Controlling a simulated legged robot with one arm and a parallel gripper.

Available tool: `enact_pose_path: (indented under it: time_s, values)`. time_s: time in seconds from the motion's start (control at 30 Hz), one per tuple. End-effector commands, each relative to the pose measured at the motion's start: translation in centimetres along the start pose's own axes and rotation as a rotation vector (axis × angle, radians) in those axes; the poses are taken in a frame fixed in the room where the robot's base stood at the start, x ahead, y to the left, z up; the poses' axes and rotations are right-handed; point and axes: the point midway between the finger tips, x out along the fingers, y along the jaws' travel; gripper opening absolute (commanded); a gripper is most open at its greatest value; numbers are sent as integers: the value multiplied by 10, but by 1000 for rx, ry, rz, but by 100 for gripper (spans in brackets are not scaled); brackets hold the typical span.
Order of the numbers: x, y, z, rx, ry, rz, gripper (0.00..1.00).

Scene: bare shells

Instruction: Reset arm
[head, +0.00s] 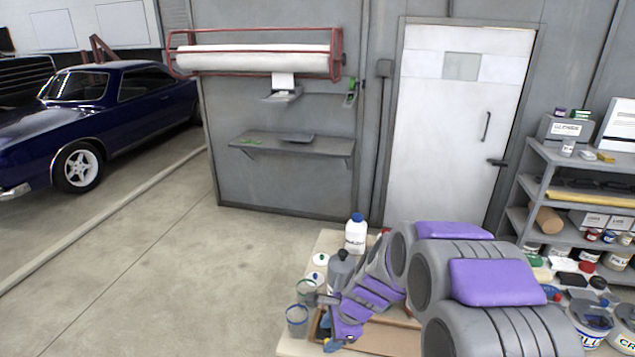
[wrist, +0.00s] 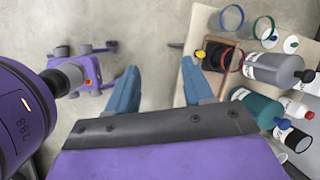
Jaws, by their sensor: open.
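My gripper (wrist: 160,80) is open in the wrist view, with its two blue fingers well apart. Only bare concrete floor shows between them, so it holds nothing. In the head view my purple and grey arm reaches from the lower right towards the left, and my gripper (head: 332,343) is low at the near end of the table (head: 325,242). In the wrist view the table (wrist: 190,72) is beside the right finger. Whether the finger touches anything there is not clear.
A white bottle with a blue cap (head: 356,236), a grey bottle (head: 340,270) and clear cups (head: 297,320) stand close to my arm. Shelves with cans (head: 530,165) stand at right. A white door (head: 455,120) is behind. Open floor (head: 150,270) lies left, before a blue car (head: 100,110).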

Motion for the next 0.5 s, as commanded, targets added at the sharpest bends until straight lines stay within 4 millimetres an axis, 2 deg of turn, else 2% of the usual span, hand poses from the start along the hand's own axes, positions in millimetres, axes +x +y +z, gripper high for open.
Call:
enact_pose_path:
  time_s: [0.23, 0.5]
  values:
    - [-43, 71, 9, -396, 10, 89, 52]
    - [-81, 160, 3, -797, 26, 214, 52]
